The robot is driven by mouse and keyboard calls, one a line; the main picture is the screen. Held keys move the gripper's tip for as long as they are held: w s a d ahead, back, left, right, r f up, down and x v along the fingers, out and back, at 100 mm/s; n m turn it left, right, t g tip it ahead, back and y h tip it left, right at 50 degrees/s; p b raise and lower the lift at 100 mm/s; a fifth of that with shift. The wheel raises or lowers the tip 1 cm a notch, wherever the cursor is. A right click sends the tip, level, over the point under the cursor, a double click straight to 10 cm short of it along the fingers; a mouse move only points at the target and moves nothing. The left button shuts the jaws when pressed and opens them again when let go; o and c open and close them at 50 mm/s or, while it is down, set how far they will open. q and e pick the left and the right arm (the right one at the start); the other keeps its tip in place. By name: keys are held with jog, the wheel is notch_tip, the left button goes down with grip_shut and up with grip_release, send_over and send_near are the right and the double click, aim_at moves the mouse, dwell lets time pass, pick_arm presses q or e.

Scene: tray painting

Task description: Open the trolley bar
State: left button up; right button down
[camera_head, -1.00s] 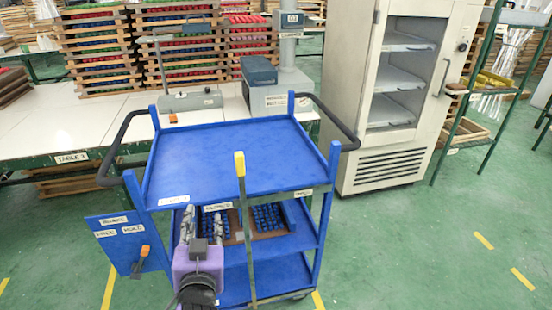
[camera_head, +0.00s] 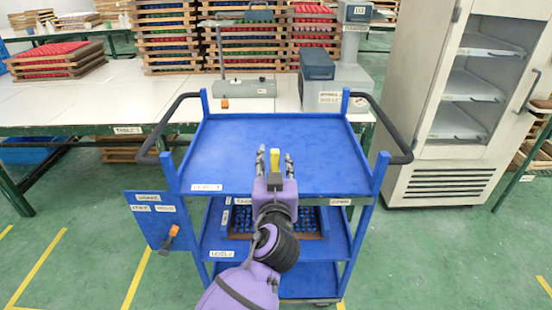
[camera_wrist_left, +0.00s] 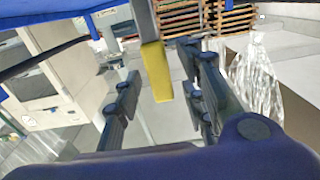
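The blue trolley (camera_head: 245,150) stands in the middle of the head view. The trolley bar's yellow end (camera_head: 289,163) shows at the front of its top shelf; the rest is hidden behind my left arm. My left gripper (camera_head: 274,162) is at the bar's yellow end. In the wrist view, its fingers (camera_wrist_left: 163,95) are apart, with the yellow end showing between them in the picture. Contact cannot be told. My right gripper is not in view.
A blue panel (camera_head: 150,222) with an orange handle sticks out at the trolley's left. Black handles (camera_head: 167,128) rise at its sides. A long white table (camera_head: 80,100) stands behind. A pale cabinet (camera_head: 455,150) stands at the right. Green floor is clear around the front.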

pick_arm(q)
jog(key=shift+w, duration=0.8)
grip_shut()
